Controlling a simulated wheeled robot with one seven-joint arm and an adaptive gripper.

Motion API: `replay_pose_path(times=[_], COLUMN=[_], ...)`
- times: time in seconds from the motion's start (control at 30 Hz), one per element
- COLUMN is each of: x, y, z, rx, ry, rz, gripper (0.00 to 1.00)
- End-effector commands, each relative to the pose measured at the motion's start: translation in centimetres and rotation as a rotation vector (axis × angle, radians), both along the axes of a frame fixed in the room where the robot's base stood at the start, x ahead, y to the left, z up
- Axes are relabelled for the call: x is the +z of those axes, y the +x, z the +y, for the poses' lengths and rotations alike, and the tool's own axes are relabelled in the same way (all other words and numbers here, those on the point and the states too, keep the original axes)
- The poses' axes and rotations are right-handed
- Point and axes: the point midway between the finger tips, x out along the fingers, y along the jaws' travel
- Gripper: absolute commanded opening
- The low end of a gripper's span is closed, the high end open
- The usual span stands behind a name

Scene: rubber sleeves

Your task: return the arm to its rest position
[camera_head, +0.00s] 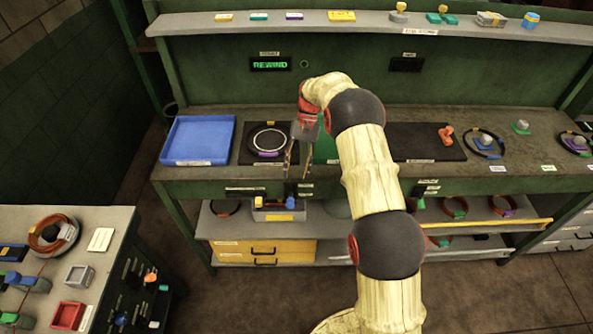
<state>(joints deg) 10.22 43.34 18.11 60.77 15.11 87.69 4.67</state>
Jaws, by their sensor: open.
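My arm (365,160), wrapped in a pale sleeve with dark joints, rises from the bottom and reaches over the workbench (365,175). My gripper (297,160) hangs from its end, pointing down, with its two thin fingers spread apart and nothing seen between them. It is just right of a coiled ring (268,139) on a black mat (248,155).
A blue tray (198,140) is at the bench's left. A second dark mat (425,142) with an orange item (446,133) lies right of my arm. A shelf (230,25) with small items runs above. A side table (100,268) stands lower left.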

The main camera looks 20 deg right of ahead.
Motion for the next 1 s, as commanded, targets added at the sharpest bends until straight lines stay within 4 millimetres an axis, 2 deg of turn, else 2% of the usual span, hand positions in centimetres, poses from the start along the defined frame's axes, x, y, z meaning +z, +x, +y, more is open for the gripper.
replay_pose_path(times=[0.4, 0.53, 0.67, 0.77, 1.0], x=[0.0, 1.3, 4.7, 8.1, 15.1], y=[0.0, -0.2, -1.0, -2.3, -6.8], z=[0.0, 0.1, 0.5, 1.0, 2.0], rx=[0.000, 0.005, 0.021, 0.037, 0.080], ry=[0.000, -0.009, -0.036, -0.064, -0.130], rz=[-0.001, -0.022, -0.082, -0.145, -0.301], gripper=[0.43, 0.43, 0.43, 0.43, 0.43])
